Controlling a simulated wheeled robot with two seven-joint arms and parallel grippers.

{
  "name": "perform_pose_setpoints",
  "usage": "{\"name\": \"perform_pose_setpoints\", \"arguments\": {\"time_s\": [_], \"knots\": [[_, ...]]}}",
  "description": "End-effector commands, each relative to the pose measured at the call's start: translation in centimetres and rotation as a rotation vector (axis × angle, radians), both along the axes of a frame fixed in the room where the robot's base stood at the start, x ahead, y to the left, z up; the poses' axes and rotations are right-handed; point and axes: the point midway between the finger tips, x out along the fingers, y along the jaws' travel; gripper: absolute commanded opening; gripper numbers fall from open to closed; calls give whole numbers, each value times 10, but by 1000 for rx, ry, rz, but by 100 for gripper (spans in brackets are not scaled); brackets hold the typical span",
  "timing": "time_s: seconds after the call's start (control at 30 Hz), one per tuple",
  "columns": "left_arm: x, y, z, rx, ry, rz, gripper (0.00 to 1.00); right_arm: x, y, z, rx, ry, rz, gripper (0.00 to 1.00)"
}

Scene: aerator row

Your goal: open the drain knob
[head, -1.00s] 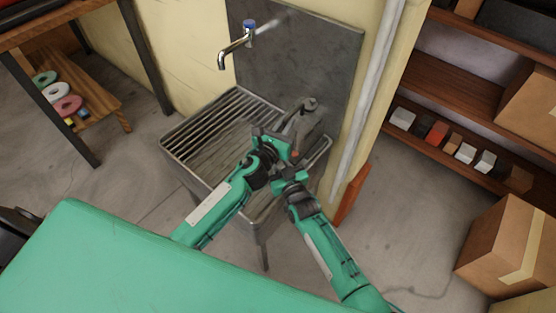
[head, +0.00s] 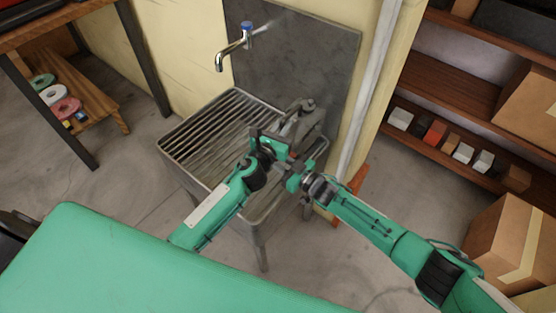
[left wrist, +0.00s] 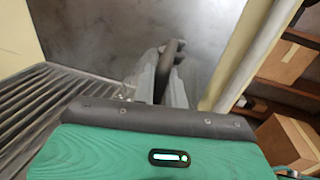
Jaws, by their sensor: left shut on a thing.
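A grey aerator (head: 312,122) with a dark handle on top stands at the right side of the metal sink. My left gripper (head: 272,142) is at the aerator's near left side and shut on part of it. The dark handle (left wrist: 168,65) shows beyond the palm in the left wrist view, between grey parts; the exact contact is hard to see. My right gripper (head: 294,176) is just below and right of the left one, close to the aerator's near side. Its fingertips are too small and covered to read. I cannot make out the drain knob; the grippers cover the aerator's near face.
The sink's ribbed drainboard (head: 215,130) is clear on the left, with a tap (head: 235,45) above. A pale pipe (head: 372,90) runs down the wall to the right. Shelves (head: 460,95) and a cardboard box (head: 510,235) stand farther right.

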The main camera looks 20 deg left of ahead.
Motion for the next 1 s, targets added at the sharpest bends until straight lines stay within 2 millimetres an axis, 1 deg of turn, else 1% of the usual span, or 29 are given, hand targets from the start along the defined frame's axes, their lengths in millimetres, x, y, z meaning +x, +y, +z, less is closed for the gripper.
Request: {"name": "perform_pose_setpoints", "arguments": {"time_s": [0.27,0.67,0.7,0.73,1.0], "knots": [[-1,-2,-1,-2,2,-3,0,-1,1,0,-2,1,66,2],[-1,-2,-1,-1,1,-4,0,0,0,-1,-3,2,71,2],[-1,-2,-1,-1,1,-4,0,0,0,-1,-3,2,71,28],[-1,-2,-1,-1,1,-4,0,0,0,-1,-3,2,70,34],[0,-1,-1,-1,1,-2,0,1,-1,-1,-3,2,68,34]]}}
